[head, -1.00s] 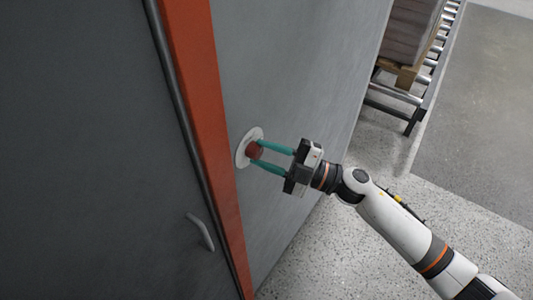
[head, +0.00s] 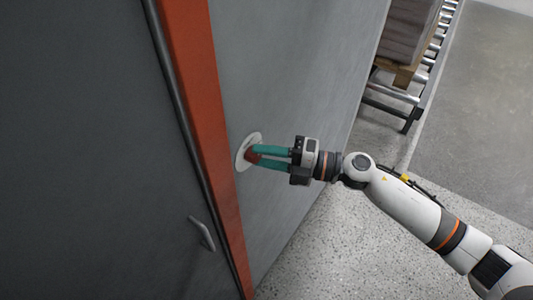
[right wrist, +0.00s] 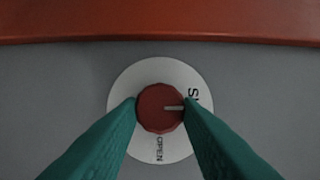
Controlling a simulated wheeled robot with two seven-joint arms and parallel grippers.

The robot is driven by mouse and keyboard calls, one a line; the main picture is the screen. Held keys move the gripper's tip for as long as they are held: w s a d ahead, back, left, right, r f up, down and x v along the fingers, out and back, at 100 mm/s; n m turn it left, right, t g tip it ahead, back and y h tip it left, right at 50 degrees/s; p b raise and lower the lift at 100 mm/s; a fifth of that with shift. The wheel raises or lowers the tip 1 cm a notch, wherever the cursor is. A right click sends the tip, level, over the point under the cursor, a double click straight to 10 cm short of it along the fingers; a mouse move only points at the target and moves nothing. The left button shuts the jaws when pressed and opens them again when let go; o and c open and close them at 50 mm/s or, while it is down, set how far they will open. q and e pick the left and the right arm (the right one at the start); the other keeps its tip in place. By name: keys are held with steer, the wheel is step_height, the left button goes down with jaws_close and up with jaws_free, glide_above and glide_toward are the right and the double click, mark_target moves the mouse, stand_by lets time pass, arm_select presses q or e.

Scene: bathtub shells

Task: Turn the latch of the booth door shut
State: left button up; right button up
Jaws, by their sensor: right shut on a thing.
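The latch is a round red knob (right wrist: 158,109) on a white disc (right wrist: 160,72) fixed to the grey wall, beside the orange door frame. In the right wrist view its pale pointer line points right, toward lettering partly hidden by a finger. The word OPEN stands below the knob. My right gripper (right wrist: 160,112) is shut on the knob, a green finger on each side. In the head view the right gripper (head: 254,156) reaches the disc from the right and partly covers the knob. The dark booth door (head: 100,150) is left of the orange frame (head: 205,120). My left gripper is not in view.
A pale door handle (head: 202,233) sticks out from the door, low and left of the frame. A roller conveyor (head: 420,95) with a loaded pallet stands at the upper right. The speckled floor beside the wall is clear.

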stand_by(0.4)
steer(key=o, duration=1)
steer(key=b+v, duration=0.5)
steer(key=v, duration=0.7)
steer(key=shift+b, duration=0.35)
